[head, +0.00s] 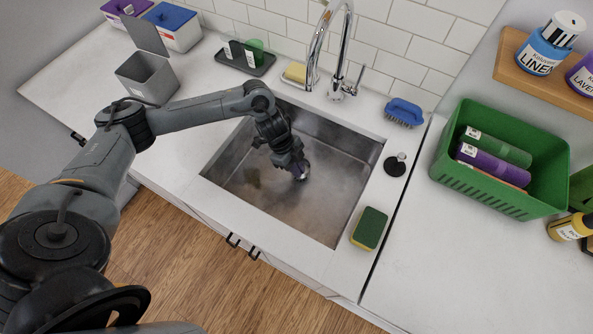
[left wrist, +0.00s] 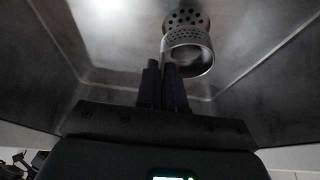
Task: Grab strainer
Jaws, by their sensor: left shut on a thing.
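The strainer (left wrist: 190,40) is a small metal cup with a perforated band, seen in the left wrist view just beyond my fingertips. My left gripper (left wrist: 172,68) is shut on its near rim, with the two dark fingers close together. In the head view my left gripper (head: 298,170) reaches down into the steel sink (head: 270,200), and a small pale part of the strainer (head: 305,173) shows at its tips. A perforated round surface shows behind the band; I cannot tell whether it is the strainer's bottom or the drain. My right gripper is not in view.
The faucet (head: 340,60) rises behind the sink. A green-yellow sponge (head: 369,229), a black stopper (head: 394,166) and a blue brush (head: 404,112) lie along its right side. A green basket (head: 500,195) with bottles stands further right. A grey bin (head: 148,77) is at the left.

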